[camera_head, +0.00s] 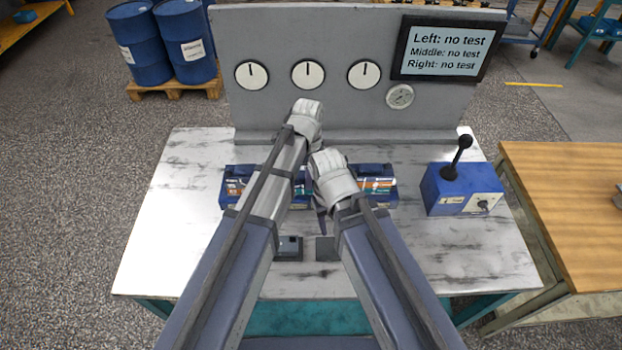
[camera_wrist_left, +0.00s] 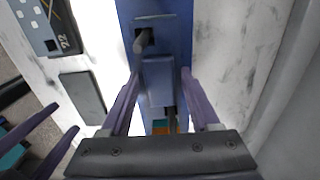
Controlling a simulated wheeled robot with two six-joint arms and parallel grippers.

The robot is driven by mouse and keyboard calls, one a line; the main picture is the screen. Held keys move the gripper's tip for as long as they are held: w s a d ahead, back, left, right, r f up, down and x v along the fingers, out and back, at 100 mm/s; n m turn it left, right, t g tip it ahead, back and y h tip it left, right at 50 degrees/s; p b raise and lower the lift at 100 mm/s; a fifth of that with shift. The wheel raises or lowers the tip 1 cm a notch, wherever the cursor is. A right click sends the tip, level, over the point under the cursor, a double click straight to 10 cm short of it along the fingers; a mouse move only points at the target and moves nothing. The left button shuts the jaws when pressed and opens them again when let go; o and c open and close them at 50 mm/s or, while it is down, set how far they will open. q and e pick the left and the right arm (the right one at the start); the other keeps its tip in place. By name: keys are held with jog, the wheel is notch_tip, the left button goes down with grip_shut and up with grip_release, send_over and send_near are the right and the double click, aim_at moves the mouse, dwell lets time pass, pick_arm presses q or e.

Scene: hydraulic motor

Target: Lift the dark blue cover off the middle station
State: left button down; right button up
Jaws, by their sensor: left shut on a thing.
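The dark blue cover (camera_wrist_left: 158,82) lies between the two purple fingers of my left gripper (camera_wrist_left: 163,100) in the left wrist view. The fingers press on its two sides, and the gripper is shut on it. I cannot tell whether the cover is clear of the station. My right gripper (camera_wrist_left: 42,140) shows at the lower left of the wrist view, its fingers apart and empty.
Blue stations with orange labels (camera_head: 377,187) stand in a row on the metal bench (camera_head: 185,225). A blue lever box (camera_head: 461,190) stands to the right. Two dark pads lie in front. The gauge panel (camera_head: 330,80) rises behind; its screen (camera_head: 444,48) reads "no test" throughout.

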pick_arm(q)
jog(key=shift+r, duration=0.1)
dwell(0.4)
notch_tip(320, 180, up, 12)
jog(key=p, duration=1.2)
jog(key=shift+r, duration=0.15)
dwell(0.5)
